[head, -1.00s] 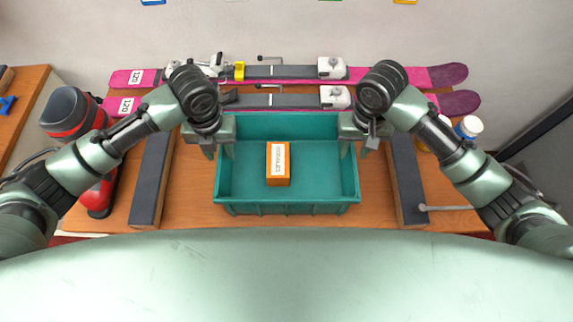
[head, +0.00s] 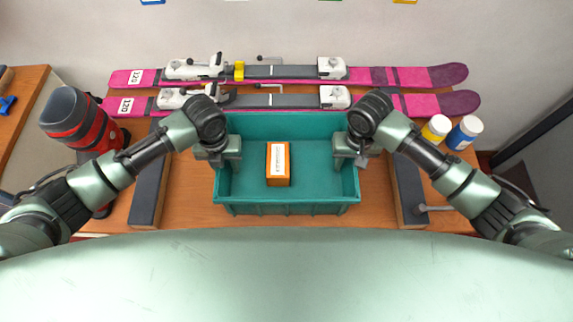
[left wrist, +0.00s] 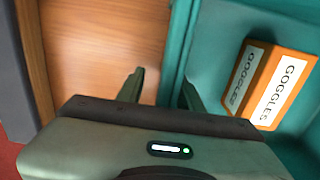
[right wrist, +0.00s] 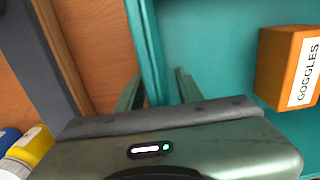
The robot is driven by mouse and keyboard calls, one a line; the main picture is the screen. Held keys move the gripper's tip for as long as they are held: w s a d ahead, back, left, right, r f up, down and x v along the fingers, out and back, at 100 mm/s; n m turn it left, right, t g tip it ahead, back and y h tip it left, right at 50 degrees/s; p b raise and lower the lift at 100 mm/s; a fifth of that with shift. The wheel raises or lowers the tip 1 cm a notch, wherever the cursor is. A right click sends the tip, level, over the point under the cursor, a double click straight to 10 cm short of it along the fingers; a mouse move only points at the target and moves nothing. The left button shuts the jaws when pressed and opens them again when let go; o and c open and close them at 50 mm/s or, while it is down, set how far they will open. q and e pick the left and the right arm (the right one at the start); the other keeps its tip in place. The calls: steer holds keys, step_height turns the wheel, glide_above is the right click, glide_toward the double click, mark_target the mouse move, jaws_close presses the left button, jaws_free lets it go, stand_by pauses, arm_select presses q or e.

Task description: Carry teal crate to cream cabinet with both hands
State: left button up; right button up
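The teal crate (head: 320,196) sits on the wooden bench, with an orange goggles box (head: 278,165) inside it. My left gripper (head: 225,164) is at the crate's left side wall. In the left wrist view its open fingers (left wrist: 160,92) stand on either side of that wall (left wrist: 180,45). My right gripper (head: 350,162) is at the crate's right side wall. In the right wrist view its open fingers (right wrist: 158,90) straddle that wall (right wrist: 148,45). Neither gripper is visibly clamped. I see no cream cabinet in these frames.
Two pink skis (head: 400,77) lie behind the crate. Dark-topped blocks flank it at left (head: 150,185) and right (head: 408,185). A red-black boot (head: 78,122) stands left. Yellow (head: 436,130) and blue (head: 463,133) bottles stand right.

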arm_select(q)
jaws_close()
arm_select(e)
jaws_close()
arm_select(q)
steer(key=shift+w+r, duration=0.1)
arm_select(e)
steer(key=shift+r, duration=0.1)
stand_by(0.8)
